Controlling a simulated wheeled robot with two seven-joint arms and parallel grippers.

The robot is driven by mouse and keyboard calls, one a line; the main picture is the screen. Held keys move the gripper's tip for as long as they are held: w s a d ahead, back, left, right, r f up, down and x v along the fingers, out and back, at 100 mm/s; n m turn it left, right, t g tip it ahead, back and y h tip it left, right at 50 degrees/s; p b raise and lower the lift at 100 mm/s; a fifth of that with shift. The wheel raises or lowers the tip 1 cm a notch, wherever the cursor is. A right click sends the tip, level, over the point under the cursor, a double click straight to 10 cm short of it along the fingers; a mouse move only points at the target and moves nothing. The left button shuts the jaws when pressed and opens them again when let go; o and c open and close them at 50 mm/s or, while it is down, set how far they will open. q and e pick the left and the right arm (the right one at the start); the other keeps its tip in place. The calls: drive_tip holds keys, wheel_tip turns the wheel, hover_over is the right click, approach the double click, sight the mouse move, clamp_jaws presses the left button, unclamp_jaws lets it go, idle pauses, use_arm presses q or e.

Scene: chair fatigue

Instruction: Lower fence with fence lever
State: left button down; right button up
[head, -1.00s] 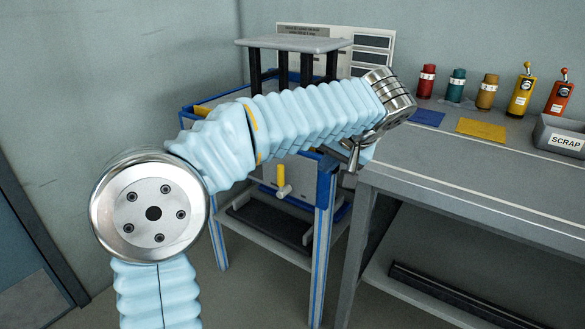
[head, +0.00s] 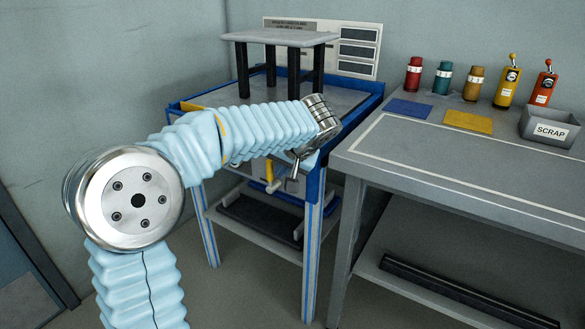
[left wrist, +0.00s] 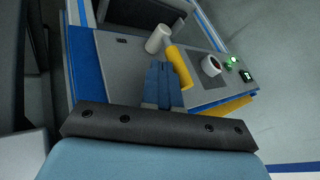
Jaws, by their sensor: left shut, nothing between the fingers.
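The fence lever (head: 269,172) is a yellow arm with a pale grip, on the front of the blue-framed test bench (head: 313,187). In the left wrist view the yellow lever (left wrist: 180,68) and its pale cylindrical grip (left wrist: 158,38) show just beyond my fingertips. My left gripper (head: 291,184) is in front of the bench, just right of the lever in the head view. Its blue fingers (left wrist: 163,82) are shut with nothing between them, close beside the lever; I cannot tell whether they touch it. I cannot make out the fence clearly; my arm hides part of the bench.
A grey stool-like piece (head: 280,37) with black legs stands on the bench. To the right is a grey worktable (head: 450,165) with bottles and a scrap bin (head: 550,128). A round button (left wrist: 211,66) and green lights (left wrist: 231,62) are right of the lever in the wrist view.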

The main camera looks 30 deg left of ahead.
sight(271, 162)
use_arm(q)
drive_tip(key=shift+a, duration=0.1)
idle(0.3)
drive_tip(key=shift+a+r+h+p, duration=0.2)
drive_tip(key=shift+h+p, duration=0.1)
drive_tip(key=shift+p, duration=0.15)
drive_tip(key=shift+a, duration=0.15)
drive_tip(key=shift+w+a+r+n+h+p, duration=0.1)
drive_tip(key=shift+a+r+n+h+p, duration=0.1)
drive_tip(key=shift+a+h+p, duration=0.3)
drive_tip(key=shift+a+r+n+h+p, duration=0.15)
drive_tip(key=shift+a+h+p, duration=0.15)
drive_tip(key=shift+h+p, duration=0.3)
drive_tip(key=shift+a, duration=0.4)
drive_tip(key=shift+w+a+f, duration=0.1)
drive_tip(key=shift+a+f, duration=0.05)
drive_tip(key=shift+a, duration=0.9)
drive_tip(key=shift+a, duration=0.25)
